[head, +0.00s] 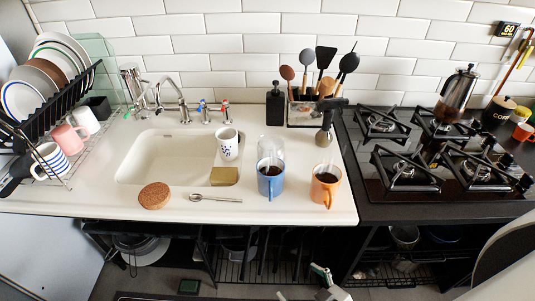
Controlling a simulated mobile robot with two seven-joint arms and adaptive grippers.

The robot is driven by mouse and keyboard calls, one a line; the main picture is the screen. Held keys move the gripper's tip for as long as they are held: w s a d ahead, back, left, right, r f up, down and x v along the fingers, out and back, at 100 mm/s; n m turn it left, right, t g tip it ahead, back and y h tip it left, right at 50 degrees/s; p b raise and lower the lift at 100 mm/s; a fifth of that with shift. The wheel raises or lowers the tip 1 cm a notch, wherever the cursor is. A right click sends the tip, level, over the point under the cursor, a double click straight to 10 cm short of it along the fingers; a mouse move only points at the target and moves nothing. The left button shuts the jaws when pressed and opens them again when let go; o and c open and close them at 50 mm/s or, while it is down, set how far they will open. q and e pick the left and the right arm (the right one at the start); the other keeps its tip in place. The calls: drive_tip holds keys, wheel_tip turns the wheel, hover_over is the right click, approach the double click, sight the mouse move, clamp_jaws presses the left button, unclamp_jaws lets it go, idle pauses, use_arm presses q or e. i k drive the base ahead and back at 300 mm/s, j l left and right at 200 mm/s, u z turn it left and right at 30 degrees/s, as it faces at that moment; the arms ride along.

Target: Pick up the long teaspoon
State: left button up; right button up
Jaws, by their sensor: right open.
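A long metal teaspoon (215,198) lies flat on the white countertop, in front of the sink. Its bowl end points left and its thin handle points right. It lies between a round cork mat and a blue mug. My right gripper (303,282) shows at the bottom edge, in front of the counter and to the right of the spoon. It is open, empty and well apart from the spoon. Part of it is cut off by the frame. My left gripper is not in view.
A cork mat (154,195), a yellowish sponge (224,176), a blue mug (270,184) and an orange mug (325,190) stand near the spoon. The mugs hold dark liquid. The sink (135,165) is behind. The gas hob (375,187) is right. Counter left of the cork mat is clear.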

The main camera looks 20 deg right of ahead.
sight(195, 197)
drive_tip(key=i+j, duration=0.1)
drive_tip(key=j, duration=0.4)
drive_tip(key=i+j+z, duration=0.15)
drive_tip(key=j, duration=0.9)
drive_tip(key=i+z, duration=0.05)
